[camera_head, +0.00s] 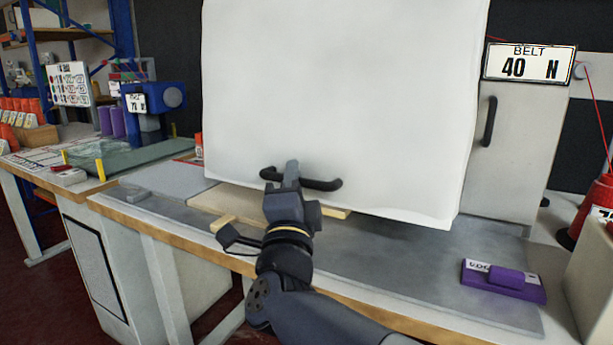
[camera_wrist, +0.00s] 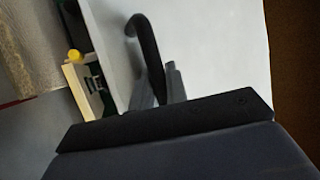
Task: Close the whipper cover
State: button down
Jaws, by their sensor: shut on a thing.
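The whipper cover (camera_head: 340,80) is a large white panel standing nearly upright over the grey worktop, its lower edge a little above the surface. A black bar handle (camera_head: 322,185) runs across its lower part. My gripper (camera_head: 291,172) is at the handle, left of its middle, and is shut on it. In the wrist view the black handle (camera_wrist: 147,45) curves down between the two grey fingers (camera_wrist: 160,88), with the white cover (camera_wrist: 205,45) behind it. What lies behind the cover is mostly hidden.
A wooden board (camera_head: 230,203) lies below the cover's edge. A purple block (camera_head: 503,281) sits on the worktop at right, near a red cone-like object (camera_head: 592,215). A cabinet with a "BELT 40 N" sign (camera_head: 529,64) stands right of the cover. A blue machine (camera_head: 150,97) stands at left.

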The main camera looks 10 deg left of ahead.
jog(key=shift+f, duration=0.2)
jog(key=c, duration=1.9)
grip_release()
jog(key=o, duration=0.5)
jog(key=shift+r, duration=0.1)
jog(key=p+v, duration=0.1)
jog(key=v, duration=1)
jog(key=shift+p, duration=0.35)
